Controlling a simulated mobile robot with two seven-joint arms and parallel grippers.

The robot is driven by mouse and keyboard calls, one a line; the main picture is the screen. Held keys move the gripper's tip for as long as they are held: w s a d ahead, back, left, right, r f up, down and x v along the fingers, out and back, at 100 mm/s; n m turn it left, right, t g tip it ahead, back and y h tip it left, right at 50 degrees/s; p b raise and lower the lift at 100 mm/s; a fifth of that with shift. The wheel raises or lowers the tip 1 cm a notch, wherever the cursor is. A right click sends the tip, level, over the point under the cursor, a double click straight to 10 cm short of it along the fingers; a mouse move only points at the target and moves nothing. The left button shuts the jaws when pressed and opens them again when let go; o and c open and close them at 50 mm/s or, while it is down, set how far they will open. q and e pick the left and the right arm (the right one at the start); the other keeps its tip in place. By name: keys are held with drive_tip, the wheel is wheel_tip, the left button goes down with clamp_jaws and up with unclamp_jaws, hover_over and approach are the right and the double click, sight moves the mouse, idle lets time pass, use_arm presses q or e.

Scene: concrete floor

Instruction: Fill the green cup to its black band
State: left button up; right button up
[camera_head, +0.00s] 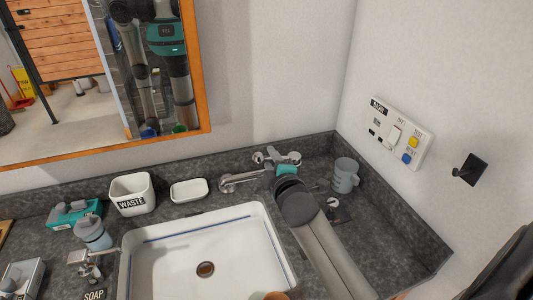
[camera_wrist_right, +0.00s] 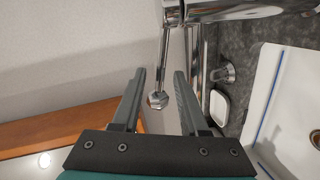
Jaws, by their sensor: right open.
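My left gripper is not in view.
A grey mug (camera_head: 345,174) stands right of my right gripper. A switch panel (camera_head: 401,132) and a black hook (camera_head: 470,169) are on the right wall.

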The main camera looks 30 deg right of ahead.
sight(269, 157)
drive_tip(key=shift+x, duration=2.45)
drive_tip(key=shift+c, duration=0.3)
clamp_jaws()
